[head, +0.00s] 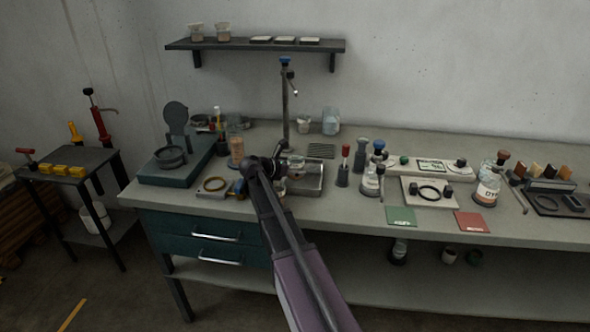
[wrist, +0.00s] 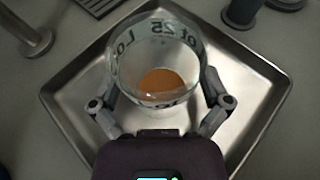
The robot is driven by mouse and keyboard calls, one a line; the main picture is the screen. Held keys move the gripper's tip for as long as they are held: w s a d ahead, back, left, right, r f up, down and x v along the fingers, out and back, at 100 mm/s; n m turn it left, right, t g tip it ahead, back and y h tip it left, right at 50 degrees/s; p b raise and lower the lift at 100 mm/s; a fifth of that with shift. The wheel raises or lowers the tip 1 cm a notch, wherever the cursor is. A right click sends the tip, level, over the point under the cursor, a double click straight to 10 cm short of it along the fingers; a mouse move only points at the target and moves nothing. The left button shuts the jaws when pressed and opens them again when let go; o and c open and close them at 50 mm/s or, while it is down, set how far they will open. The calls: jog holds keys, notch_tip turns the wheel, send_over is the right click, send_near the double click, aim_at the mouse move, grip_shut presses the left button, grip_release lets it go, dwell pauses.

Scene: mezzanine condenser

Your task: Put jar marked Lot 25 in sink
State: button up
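The jar marked Lot 25 (wrist: 155,50) is clear glass with dark lettering around its wall and some orange-brown matter at its bottom. In the wrist view it stands between the two fingers of my gripper (wrist: 160,100), which press against its sides. The sink (wrist: 65,105) is a shallow square metal basin, and the jar is over or inside it; I cannot tell whether its base touches the floor.
A tall blue-topped tap (head: 286,105) rises behind the sink. A red-topped tool (head: 344,166) and a flask (head: 372,182) stand to the right. A drain grid (head: 320,151) lies behind.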

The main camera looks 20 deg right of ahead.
dwell(0.4)
jog(key=shift+r, duration=0.2)
jog(key=p+v, duration=0.5)
jog(key=v, duration=0.7)
